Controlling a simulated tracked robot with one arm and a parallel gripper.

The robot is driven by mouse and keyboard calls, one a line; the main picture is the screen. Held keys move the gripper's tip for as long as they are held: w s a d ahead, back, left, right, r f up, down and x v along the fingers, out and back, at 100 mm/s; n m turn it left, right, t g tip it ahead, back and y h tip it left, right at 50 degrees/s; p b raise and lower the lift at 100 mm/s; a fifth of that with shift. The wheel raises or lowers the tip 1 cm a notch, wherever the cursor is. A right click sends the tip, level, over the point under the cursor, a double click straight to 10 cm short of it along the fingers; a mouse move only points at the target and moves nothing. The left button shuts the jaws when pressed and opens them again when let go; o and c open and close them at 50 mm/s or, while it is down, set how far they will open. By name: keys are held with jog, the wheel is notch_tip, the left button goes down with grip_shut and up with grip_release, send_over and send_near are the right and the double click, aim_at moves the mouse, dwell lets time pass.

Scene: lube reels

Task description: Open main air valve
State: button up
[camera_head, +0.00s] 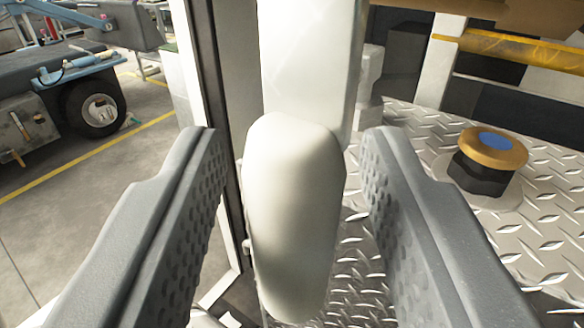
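My gripper (292,150) is open, with its two grey textured fingers wide apart at the left and right. A smooth off-white rounded piece (292,220), like a handle or lever, stands between the fingers. A gap shows on each side of it, so neither finger appears to touch it. It hangs below or in front of a white upright part (305,60). Whether this piece is the main air valve's handle cannot be told. Its lower end is near the bottom of the picture.
A round yellow-orange cap with a blue top (493,150) sits on a black base at the right, on diamond-plate metal (530,235). A yellow bar (510,48) crosses the upper right. A dark-edged frame (215,60) stands left. Beyond it is a wheeled cart (95,105) on grey floor.

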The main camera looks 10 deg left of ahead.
grip_shut()
